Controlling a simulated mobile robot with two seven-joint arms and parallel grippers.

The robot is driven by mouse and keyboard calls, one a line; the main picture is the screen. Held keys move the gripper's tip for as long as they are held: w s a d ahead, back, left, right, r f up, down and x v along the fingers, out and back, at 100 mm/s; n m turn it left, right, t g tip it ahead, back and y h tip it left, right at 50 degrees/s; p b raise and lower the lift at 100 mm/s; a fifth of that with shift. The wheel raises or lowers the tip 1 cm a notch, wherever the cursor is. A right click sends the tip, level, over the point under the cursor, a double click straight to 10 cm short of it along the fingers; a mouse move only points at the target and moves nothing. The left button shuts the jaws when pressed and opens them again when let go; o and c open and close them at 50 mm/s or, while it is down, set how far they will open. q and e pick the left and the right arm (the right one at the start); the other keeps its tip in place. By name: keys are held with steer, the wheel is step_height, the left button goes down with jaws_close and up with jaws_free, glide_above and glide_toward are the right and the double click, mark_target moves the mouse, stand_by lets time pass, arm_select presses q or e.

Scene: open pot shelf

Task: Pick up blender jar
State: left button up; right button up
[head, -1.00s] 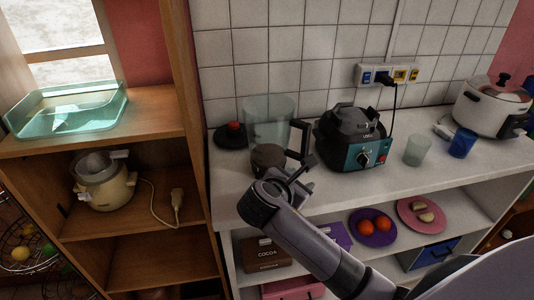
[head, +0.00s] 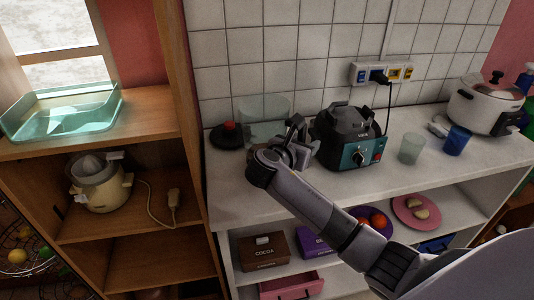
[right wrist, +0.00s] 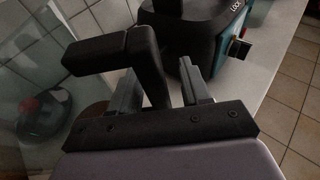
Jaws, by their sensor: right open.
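The blender jar (head: 263,112) is a clear jar with a dark handle, upright on the white counter against the tiled wall. My right gripper (head: 296,142) is in front of it at its handle side, and my arm hides the jar's lower part. In the right wrist view, the black jar handle (right wrist: 148,62) reaches down between the two grey fingers of my right gripper (right wrist: 160,88). The fingers are open, with a gap beside the handle. My left gripper is out of view.
The black and teal blender base (head: 347,138) stands close right of the gripper. A dark lid with a red knob (head: 229,129) lies left of the jar. Cups (head: 411,148) and a white pot (head: 484,105) stand farther right. Shelves below hold boxes (head: 264,250) and plates.

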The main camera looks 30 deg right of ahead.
jaws_close()
stand_by(1.1)
steer(key=shift+r, duration=0.1)
stand_by(0.4)
